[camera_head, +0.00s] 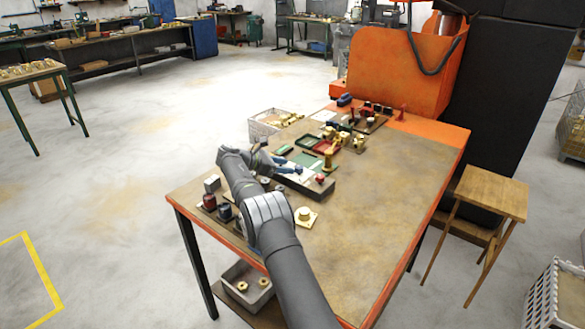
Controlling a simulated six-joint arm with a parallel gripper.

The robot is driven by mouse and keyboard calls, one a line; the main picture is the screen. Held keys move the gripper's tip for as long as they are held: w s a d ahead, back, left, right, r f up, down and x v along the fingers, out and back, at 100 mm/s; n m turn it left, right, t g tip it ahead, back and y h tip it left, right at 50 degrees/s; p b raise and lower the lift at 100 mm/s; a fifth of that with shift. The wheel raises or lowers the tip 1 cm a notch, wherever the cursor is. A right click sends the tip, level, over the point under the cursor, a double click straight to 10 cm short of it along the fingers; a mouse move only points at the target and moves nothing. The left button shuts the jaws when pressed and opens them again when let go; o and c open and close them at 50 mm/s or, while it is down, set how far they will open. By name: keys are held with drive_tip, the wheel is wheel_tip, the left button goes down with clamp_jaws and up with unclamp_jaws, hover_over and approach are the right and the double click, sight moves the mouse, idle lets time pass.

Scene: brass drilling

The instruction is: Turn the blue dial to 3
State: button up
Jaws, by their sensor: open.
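My arm reaches over the near left part of the workbench, and my gripper (266,158) is small and partly hidden by my own wrist. It is open, with no object visible in it. It hangs near a low grey box (318,188) with a red knob (320,179) on top. Small blue pieces show next to the gripper, too small to make out. A dark blue round piece (225,212) stands at the bench's left edge beside a dark red one (209,203). I cannot tell which blue piece is the dial, and no number marks are readable.
The workbench (390,200) is clear on its right side. A brass piece on a pale plate (306,216) lies right of my arm. Red and green trays (318,146), brass parts and a wire basket (268,122) stand farther back. An orange machine (400,70) rises behind.

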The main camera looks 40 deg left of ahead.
sight(297, 168)
drive_tip(key=v, duration=0.7)
drive_tip(key=shift+s+a+r, duration=0.1)
drive_tip(key=shift+s+r, duration=0.05)
drive_tip(key=x, duration=1.2)
drive_tip(key=shift+n, duration=0.3)
drive_tip(key=shift+y, duration=0.4)
idle(1.0)
drive_tip(key=shift+s+d+n+t+y, duration=0.1)
drive_tip(key=shift+n+t+y, duration=0.15)
drive_tip(key=shift+n+y, duration=0.25)
drive_tip(key=shift+d+n+t+y, duration=0.15)
drive_tip(key=shift+n+t+y, duration=0.1)
drive_tip(key=shift+n+y, duration=0.25)
